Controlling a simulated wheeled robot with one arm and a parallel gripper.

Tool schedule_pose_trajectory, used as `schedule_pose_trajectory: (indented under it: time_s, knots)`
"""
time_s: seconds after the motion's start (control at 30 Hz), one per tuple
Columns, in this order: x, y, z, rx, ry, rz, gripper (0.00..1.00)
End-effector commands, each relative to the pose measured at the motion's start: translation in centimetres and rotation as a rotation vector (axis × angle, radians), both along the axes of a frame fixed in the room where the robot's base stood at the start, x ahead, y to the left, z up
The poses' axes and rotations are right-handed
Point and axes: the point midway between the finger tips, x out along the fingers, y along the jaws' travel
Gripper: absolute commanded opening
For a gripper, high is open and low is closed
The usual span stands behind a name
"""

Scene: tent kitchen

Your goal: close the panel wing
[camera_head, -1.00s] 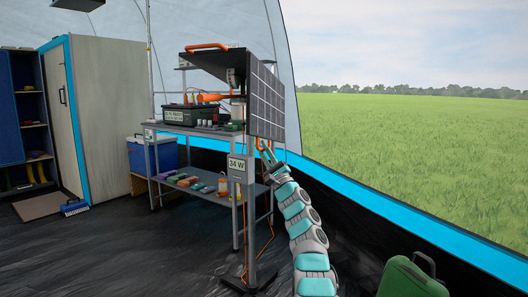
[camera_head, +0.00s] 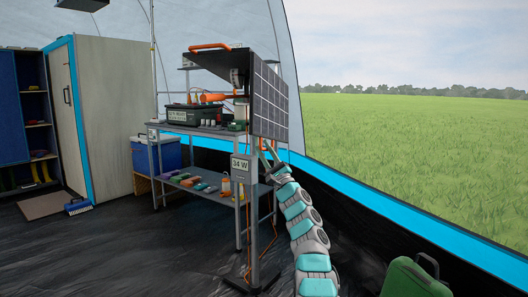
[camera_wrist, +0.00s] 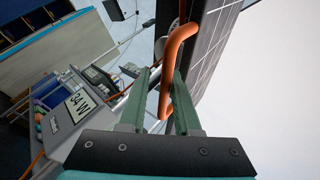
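The solar panel stand (camera_head: 250,210) carries a gridded panel wing (camera_head: 271,100) on its right side. A second, dark wing (camera_head: 222,63) with an orange handle on top (camera_head: 209,46) juts to the left. My gripper (camera_head: 266,150) is at the lower edge of the gridded wing. In the wrist view, this wing (camera_wrist: 212,45) rises at the right, and its orange handle (camera_wrist: 173,60) reaches down between the two green fingers of my gripper (camera_wrist: 160,95). The fingers stand apart, with a gap at the left finger; the handle is close to the right finger.
A "34 W" display box (camera_head: 241,167) sits on the stand's post. Behind is a shelf table (camera_head: 190,130) with a black battery box (camera_head: 188,115) and small items. A green case (camera_head: 410,279) is at the lower right.

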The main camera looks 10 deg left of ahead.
Motion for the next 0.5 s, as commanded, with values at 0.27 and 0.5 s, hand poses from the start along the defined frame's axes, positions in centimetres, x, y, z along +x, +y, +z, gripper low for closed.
schedule_pose_trajectory:
  time_s: [0.27, 0.5]
  knots:
    - [-0.2, -0.3, 0.5, 0.005, -0.006, -0.001, 0.45]
    - [-0.5, -0.8, -0.6, 0.007, -0.004, -0.001, 0.45]
